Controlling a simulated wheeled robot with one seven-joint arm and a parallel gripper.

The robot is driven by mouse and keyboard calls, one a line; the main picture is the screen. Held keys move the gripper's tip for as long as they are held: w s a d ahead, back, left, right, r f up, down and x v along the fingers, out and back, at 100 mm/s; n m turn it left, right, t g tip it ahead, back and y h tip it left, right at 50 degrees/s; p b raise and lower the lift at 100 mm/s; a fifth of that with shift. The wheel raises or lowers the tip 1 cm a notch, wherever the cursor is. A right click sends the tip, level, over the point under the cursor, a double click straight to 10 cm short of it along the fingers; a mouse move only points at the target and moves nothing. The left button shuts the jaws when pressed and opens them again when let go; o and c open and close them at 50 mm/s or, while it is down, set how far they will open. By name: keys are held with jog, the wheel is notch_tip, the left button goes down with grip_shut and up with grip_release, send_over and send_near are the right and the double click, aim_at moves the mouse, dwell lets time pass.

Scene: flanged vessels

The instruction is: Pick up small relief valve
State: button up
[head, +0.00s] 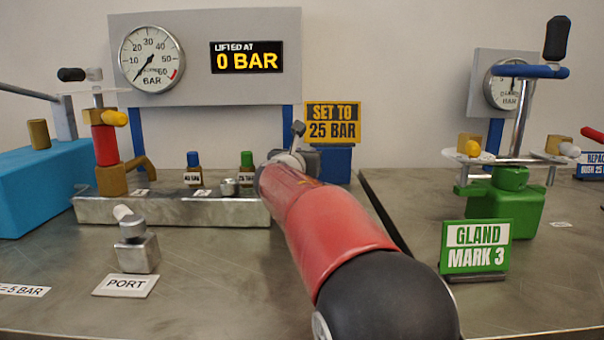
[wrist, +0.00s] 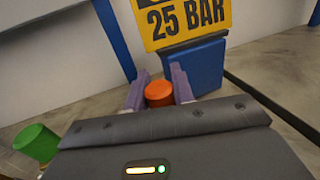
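In the wrist view a small orange-capped piece (wrist: 159,93) sits between the two greyish-purple fingers of my gripper (wrist: 160,90). The fingers lie close along both sides of the cap; I cannot tell whether they press on it. Its body below the cap is hidden by the gripper housing. In the head view my arm hides this piece and my fingertips. The green cap (wrist: 37,143) also shows in the wrist view. No label marks which piece is the small relief valve.
The steel rail (head: 165,211) carries a red and brass valve assembly (head: 106,146) at its left end. A PORT block (head: 139,254) stands in front. Behind are a blue block (head: 337,162) and the SET TO 25 BAR sign (head: 333,122). A green vessel (head: 503,208) stands right.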

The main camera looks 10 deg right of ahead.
grip_shut()
jog(key=shift+r, duration=0.15)
